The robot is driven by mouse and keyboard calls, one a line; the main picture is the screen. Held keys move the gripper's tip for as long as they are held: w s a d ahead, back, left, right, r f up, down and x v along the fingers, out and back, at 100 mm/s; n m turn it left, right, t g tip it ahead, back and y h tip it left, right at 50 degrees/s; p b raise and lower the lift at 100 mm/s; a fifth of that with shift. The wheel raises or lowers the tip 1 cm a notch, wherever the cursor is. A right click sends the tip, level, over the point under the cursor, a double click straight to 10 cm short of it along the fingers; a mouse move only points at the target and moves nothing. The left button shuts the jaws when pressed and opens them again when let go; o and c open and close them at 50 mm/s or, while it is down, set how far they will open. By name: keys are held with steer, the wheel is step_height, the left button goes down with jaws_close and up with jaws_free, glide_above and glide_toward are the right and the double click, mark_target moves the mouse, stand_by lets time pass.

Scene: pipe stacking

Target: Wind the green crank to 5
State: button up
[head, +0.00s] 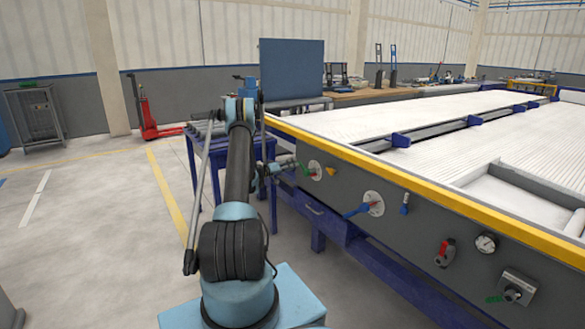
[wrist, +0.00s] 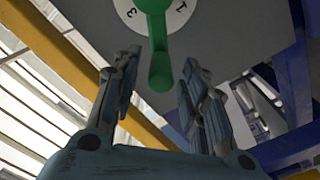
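The green crank (head: 306,171) sits on a round white dial (head: 316,169) on the grey side panel of the machine. In the wrist view the crank (wrist: 158,48) hangs across the dial (wrist: 183,14), and the digits 3 and 1 show upside down or tilted on either side of it. The rest of the dial is cut off by the picture's top edge. My gripper (wrist: 161,66) is open. Its two fingers stand on either side of the crank's handle end, with gaps visible on both sides. In the head view my gripper (head: 279,168) is just left of the crank.
A blue crank (head: 357,211) on another dial (head: 374,203), a small blue lever (head: 404,205), a red valve (head: 445,253), a gauge (head: 486,243) and a knob box (head: 517,287) line the panel. A blue table (head: 228,152) stands behind my arm.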

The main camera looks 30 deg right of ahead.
steer(key=a, duration=1)
steer(key=shift+s, duration=0.1)
steer(key=s+a+r+n+y, duration=0.1)
steer(key=s+a+r+y, duration=0.1)
steer(key=a+r, duration=0.4)
steer(key=s+a+r+n+y, duration=0.1)
steer(key=s+a+r+y, duration=0.15)
steer(key=r, duration=0.55)
steer(key=s+a+r+n+t+y, duration=0.1)
steer(key=s+a+r+y, duration=0.1)
steer(key=s+a+r, duration=0.35)
steer(key=s+a+r+n+y, duration=0.1)
steer(key=s+a+r+y, duration=0.1)
steer(key=s+a, duration=0.55)
steer(key=s+a+n+y, duration=0.2)
steer(key=s+a+y, duration=0.2)
steer(key=s+a, duration=1.05)
steer(key=s+a+f+n+y, duration=0.1)
steer(key=s+a+f, duration=0.3)
steer(key=s, duration=0.6)
steer(key=s+a+f+n+y, duration=0.2)
steer(key=s+a+f+y, duration=0.2)
steer(key=s+a, duration=0.4)
steer(key=shift+s+f+n+t, duration=0.3)
steer(key=shift+s+f, duration=0.25)
steer(key=shift+s, duration=0.6)
